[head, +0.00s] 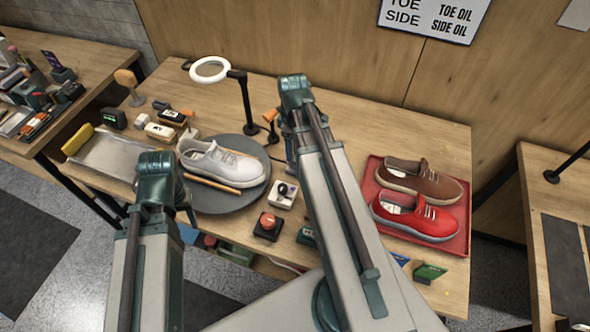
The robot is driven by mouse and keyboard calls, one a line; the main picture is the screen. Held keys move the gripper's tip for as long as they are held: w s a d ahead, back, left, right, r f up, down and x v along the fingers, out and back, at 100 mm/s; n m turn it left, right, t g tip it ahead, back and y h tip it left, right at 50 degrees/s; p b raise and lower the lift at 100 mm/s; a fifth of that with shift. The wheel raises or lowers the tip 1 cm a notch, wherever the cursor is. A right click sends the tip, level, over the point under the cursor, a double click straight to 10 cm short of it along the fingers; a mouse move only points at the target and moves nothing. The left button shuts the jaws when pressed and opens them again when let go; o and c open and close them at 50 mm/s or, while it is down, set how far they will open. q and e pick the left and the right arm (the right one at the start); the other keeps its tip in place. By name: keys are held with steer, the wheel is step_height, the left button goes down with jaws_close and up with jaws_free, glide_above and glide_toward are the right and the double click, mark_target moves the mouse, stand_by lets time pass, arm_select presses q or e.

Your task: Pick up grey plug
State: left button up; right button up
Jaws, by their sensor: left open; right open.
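I cannot make out a grey plug for certain. A small white square holder (283,195) with dark and greyish pieces in it stands at the table's front middle; whether one piece is the plug is too small to tell. My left arm rises at the lower left, its bent joint in front of the table's front edge. My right arm reaches up over the middle of the table, just right of the holder. The fingers of both grippers are hidden behind my own arm links, and I see nothing held.
A grey-white sneaker (222,161) rests on a round grey turntable (215,203). A red tray (453,244) holds a brown and a red shoe at right. A ring lamp (210,69) stands behind. A dark block with a red knob (268,226) sits near the front edge.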

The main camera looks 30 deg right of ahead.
mark_target(295, 160)
arm_select(q)
steer(key=shift+f+b, duration=0.7)
steer(key=shift+f, duration=0.5)
arm_select(e)
steer(key=shift+f, duration=1.2)
steer(key=f+b, duration=0.5)
steer(key=shift+d+f, duration=0.15)
steer(key=shift+d, duration=0.2)
arm_select(q)
step_height(295, 160, down, 5)
steer(key=shift+f, duration=0.15)
arm_select(e)
jaws_close()
